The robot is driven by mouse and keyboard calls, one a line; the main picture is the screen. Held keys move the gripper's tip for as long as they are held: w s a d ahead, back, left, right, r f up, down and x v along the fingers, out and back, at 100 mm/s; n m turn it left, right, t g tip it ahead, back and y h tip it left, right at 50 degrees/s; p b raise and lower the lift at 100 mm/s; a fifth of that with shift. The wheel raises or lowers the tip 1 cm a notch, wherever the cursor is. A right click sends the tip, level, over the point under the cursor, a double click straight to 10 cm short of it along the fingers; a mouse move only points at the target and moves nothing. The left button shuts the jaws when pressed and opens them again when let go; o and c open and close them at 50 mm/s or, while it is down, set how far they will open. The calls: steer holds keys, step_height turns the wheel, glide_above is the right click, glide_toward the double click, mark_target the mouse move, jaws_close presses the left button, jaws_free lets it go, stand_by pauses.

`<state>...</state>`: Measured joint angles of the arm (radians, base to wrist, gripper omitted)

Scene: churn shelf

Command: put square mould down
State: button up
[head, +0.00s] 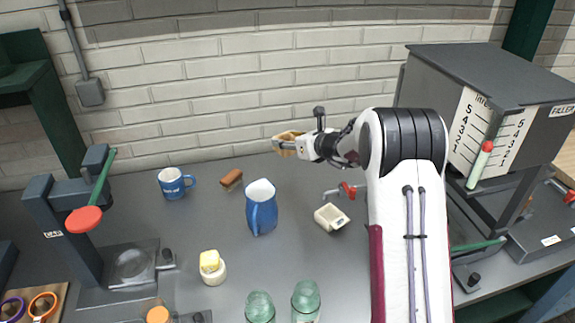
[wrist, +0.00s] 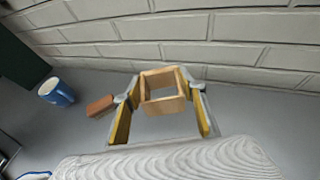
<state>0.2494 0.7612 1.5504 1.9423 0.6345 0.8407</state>
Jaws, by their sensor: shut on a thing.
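The square mould (wrist: 163,106) is an open wooden frame. In the wrist view it sits between the two fingertips of my gripper (wrist: 162,92), which is shut on its sides. In the head view my gripper (head: 290,144) holds the mould (head: 286,151) above the back of the grey bench (head: 300,177), near the brick wall. The mould appears clear of the bench, with nothing directly under it that I can see. My gripper hides part of the mould in the head view.
A cream scale-like box (head: 331,217) lies nearer. The grey filler machine (head: 490,100) stands right.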

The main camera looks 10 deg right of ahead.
mark_target(292, 153)
steer(key=shift+f, duration=2.3)
steer(key=shift+f, duration=1.85)
steer(key=shift+f, duration=0.15)
steer(key=o, duration=1.1)
steer(key=shift+r, duration=0.2)
steer(key=shift+v, duration=5.95)
